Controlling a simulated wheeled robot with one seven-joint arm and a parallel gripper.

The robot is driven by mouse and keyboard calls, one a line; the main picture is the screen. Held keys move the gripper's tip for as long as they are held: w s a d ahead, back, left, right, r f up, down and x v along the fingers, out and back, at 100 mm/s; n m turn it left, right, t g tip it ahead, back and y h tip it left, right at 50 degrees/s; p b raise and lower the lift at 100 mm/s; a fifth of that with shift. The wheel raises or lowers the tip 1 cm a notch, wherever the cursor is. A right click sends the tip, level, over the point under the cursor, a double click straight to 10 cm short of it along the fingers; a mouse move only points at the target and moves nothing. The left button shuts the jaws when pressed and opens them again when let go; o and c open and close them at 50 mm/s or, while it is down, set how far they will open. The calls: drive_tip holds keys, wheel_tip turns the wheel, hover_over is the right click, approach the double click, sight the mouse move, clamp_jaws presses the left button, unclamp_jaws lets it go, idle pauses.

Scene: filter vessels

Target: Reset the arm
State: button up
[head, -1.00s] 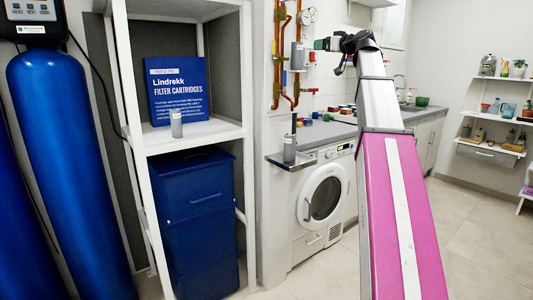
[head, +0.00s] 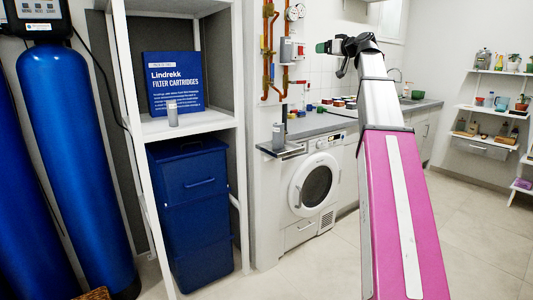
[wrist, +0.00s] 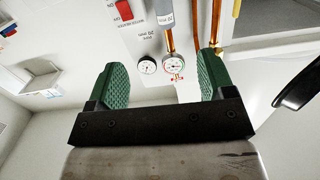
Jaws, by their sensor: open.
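My arm is raised and reaches up from the lower right in the head view. My gripper (head: 326,47) is at its far end, in front of the tiled wall near the copper pipes. In the wrist view my gripper (wrist: 164,85) has its two green padded fingers spread wide apart with nothing between them. Beyond the fingers are two round gauges, a white one (wrist: 147,65) and one with a red fitting (wrist: 174,65).
A white shelf unit holds a blue Lindrekk box (head: 173,83) and a grey cartridge (head: 172,113). Another cartridge (head: 278,136) stands on a small ledge (head: 282,151) beside the washing machine (head: 314,185). A blue bin (head: 190,210) is below the shelf. Floor at right is clear.

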drive_tip(key=s+a+f+m+g+h, duration=0.2)
drive_tip(key=s+f+g+h, duration=0.1)
drive_tip(key=f, duration=2)
drive_tip(key=s+a+f+m+g+h, duration=0.2)
drive_tip(key=a+f+g, duration=0.15)
drive_tip(key=f, duration=1.95)
drive_tip(key=s+f+m+g+h, duration=0.1)
drive_tip(key=s+f+g+h, duration=0.1)
drive_tip(key=s+f, duration=1)
drive_tip(key=s+f+m+g+h, duration=0.1)
drive_tip(key=s+f+g+h, duration=0.2)
drive_tip(key=s+f, duration=1)
wheel_tip(320, 180, down, 6)
drive_tip(key=shift+s+d+m+g, duration=0.25)
drive_tip(key=shift+m+g, duration=0.15)
drive_tip(key=shift+g, duration=0.85)
